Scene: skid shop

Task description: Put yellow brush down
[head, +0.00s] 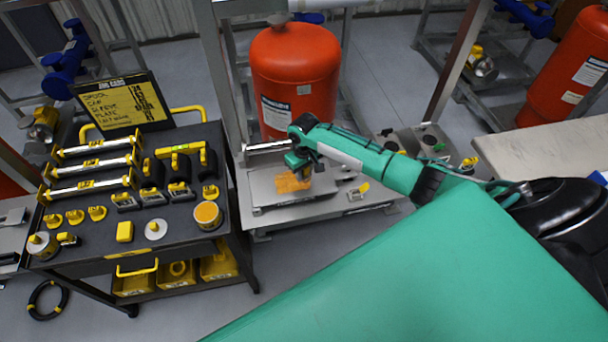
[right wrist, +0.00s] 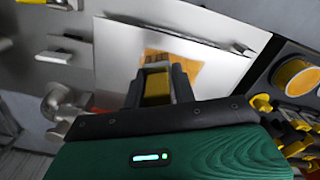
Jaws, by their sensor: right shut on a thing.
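My right gripper (head: 299,166) reaches in over the grey metal plate (head: 262,192) of the skid, in front of the red tank. In the right wrist view the gripper (right wrist: 158,80) is shut on the yellow brush (right wrist: 157,86), a yellow block between its dark fingers. An orange-yellow patch (head: 290,184) lies on the plate below the gripper; it also shows beyond the fingers in the right wrist view (right wrist: 186,68). In the head view the brush is hard to tell from this patch. I cannot tell whether the brush touches the plate. My left gripper is not in view.
A black cart (head: 90,257) at left carries several yellow-and-silver parts and a round yellow-topped tin (head: 208,214). A black sign (head: 122,103) stands at its back. The red tank (head: 295,75) rises close behind my gripper. A grey post (head: 222,80) stands left of the tank.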

